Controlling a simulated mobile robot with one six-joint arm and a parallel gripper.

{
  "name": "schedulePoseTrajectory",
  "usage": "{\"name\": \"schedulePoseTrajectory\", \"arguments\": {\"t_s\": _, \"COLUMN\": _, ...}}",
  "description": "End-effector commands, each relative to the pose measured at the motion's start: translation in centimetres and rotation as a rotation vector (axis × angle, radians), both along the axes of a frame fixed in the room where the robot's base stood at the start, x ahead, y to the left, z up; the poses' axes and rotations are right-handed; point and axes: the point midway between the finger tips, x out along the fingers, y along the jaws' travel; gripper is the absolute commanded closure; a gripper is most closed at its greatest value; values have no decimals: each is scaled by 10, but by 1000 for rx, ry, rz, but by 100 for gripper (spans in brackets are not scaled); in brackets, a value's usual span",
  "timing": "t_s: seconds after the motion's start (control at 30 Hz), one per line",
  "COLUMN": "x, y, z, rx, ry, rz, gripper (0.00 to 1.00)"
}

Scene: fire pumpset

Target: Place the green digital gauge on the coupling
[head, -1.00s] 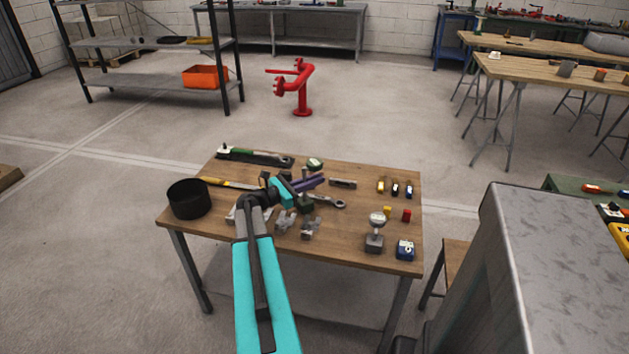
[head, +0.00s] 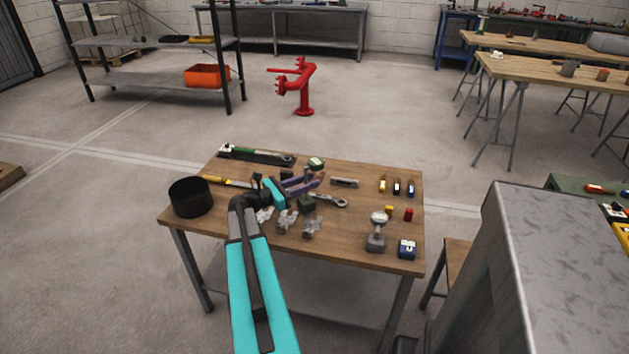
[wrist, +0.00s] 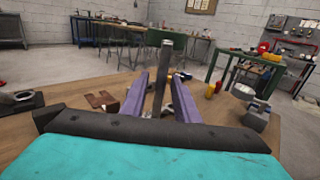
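A small gauge with a green-white face (head: 316,163) stands upright at the middle of the wooden table, above a dark green block (head: 306,203). In the wrist view, a dark upright stem with a wider top (wrist: 174,42) rises between my purple fingers and seems to be this gauge. My gripper (head: 314,184) is low over the table at the gauge. Its fingers (wrist: 165,78) are apart, one on each side of the stem, with a gap visible. I cannot tell for certain which thing is the coupling; a red flanged pipe (head: 304,88) stands on the floor behind the table.
On the wooden table (head: 345,250) are a black round container (head: 190,197), grey fittings (head: 312,227), a wrench (head: 330,200) and a second gauge on a grey base (head: 376,240). A shelf (head: 150,80) stands back left. The floor behind the table is mostly clear.

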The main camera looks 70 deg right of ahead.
Motion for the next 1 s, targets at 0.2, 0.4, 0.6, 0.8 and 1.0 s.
{"name": "schedulePoseTrajectory", "arguments": {"t_s": 0.2, "x": 23, "y": 27, "z": -1, "rx": 1, "ry": -1, "rz": 1, "gripper": 72}}
{"name": "schedulePoseTrajectory", "arguments": {"t_s": 0.4, "x": 43, "y": 48, "z": 0, "rx": 0, "ry": 0, "rz": 2, "gripper": 72}}
{"name": "schedulePoseTrajectory", "arguments": {"t_s": 0.6, "x": 55, "y": 62, "z": 0, "rx": 0, "ry": 0, "rz": 1, "gripper": 72}}
{"name": "schedulePoseTrajectory", "arguments": {"t_s": 0.8, "x": 58, "y": 66, "z": 0, "rx": 1, "ry": -1, "rz": -2, "gripper": 72}}
{"name": "schedulePoseTrajectory", "arguments": {"t_s": 1.0, "x": 58, "y": 66, "z": 0, "rx": 1, "ry": -1, "rz": -1, "gripper": 72}}
